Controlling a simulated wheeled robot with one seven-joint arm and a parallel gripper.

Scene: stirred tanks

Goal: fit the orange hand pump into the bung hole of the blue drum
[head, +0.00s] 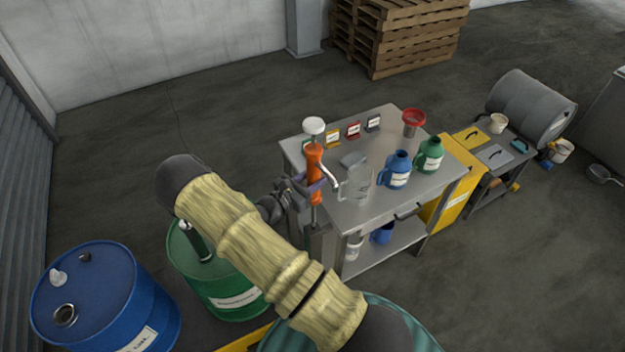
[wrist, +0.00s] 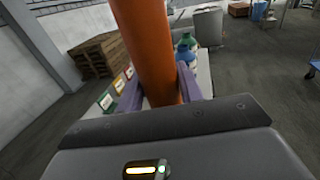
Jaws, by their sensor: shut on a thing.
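The orange hand pump (head: 315,170) stands upright in my gripper (head: 317,182), in front of the steel table's left part in the head view. My gripper is shut around its orange body. In the wrist view the orange pump body (wrist: 148,50) rises between the two purple fingers (wrist: 158,92). The lower end of the pump is partly hidden by my arm and hand. The blue drum (head: 105,300) stands at the lower left, apart from the pump. Its open bung hole (head: 65,314) shows on the top near the front left, with a white cap (head: 57,277) behind it.
A green drum (head: 222,285) stands between the blue drum and the table, partly behind my arm. The steel table (head: 400,205) holds a clear jug (head: 357,184), a blue jug (head: 396,170), a green jug (head: 430,155) and a red funnel (head: 413,118). Pallets (head: 400,35) stand far back.

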